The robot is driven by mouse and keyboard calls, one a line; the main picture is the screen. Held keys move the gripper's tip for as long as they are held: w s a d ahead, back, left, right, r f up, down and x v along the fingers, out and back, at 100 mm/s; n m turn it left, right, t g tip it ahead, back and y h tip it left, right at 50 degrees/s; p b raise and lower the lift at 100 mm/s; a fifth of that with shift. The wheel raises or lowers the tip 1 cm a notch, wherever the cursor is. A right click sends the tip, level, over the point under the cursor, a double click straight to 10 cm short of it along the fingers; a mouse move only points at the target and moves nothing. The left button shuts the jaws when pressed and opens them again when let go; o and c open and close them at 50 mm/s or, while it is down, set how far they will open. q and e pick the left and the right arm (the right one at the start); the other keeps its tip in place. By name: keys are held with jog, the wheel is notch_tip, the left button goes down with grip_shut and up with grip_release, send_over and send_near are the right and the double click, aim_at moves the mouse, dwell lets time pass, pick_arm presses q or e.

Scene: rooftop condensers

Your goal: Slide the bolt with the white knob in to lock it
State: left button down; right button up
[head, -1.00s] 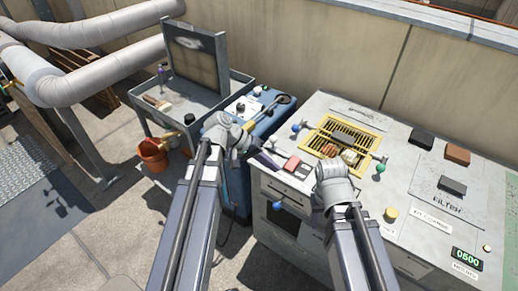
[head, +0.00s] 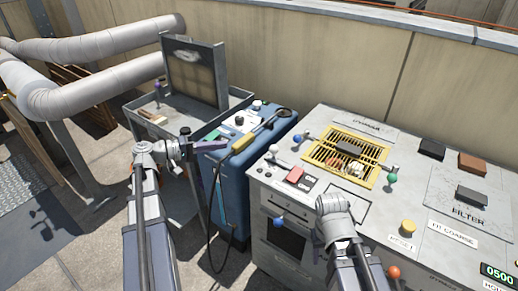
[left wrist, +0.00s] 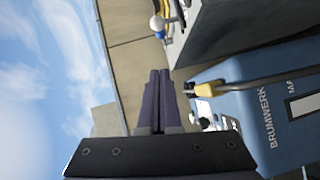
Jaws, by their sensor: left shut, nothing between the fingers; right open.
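A white knob (head: 274,148) sits at the left edge of the grey cabinet's top, beside a blue knob (head: 297,138) on a rod. A pale knob (left wrist: 157,22) also shows at the cabinet edge in the left wrist view. The bolt's travel is too small to tell. My left gripper (head: 210,146) is shut and empty, left of the white knob and apart from it, over the blue unit. Its closed fingers (left wrist: 159,98) show in the left wrist view. My right gripper (head: 335,207) is over the cabinet's front; its fingertips are hidden.
A yellow grate (head: 345,158) holds a dark block. A green knob (head: 391,178) is at its right. The blue unit (head: 240,175) carries a yellow-handled tool (head: 243,143). A grey cart (head: 160,115) stands behind left. Dark and brown blocks lie on the cabinet's right.

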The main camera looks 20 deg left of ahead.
pick_arm(q)
jog(key=shift+d, duration=0.1)
jog(key=shift+s+d+b+x, duration=0.3)
jog(key=shift+s+b+x, duration=0.1)
jog(key=shift+x, duration=1.7)
jog(key=shift+s+d+b+x, duration=0.25)
jog(key=shift+s+b+x, duration=0.1)
jog(key=shift+x, duration=1.8)
jog(key=shift+s+d+b+x, duration=0.3)
jog(key=shift+s+x, duration=0.1)
jog(key=shift+x, duration=1.7)
jog(key=shift+f, duration=0.15)
jog(key=d, duration=0.1)
jog(key=s+d, duration=0.1)
jog(key=d, duration=0.2)
jog(key=shift+s, duration=0.3)
jog(key=shift+w, duration=0.1)
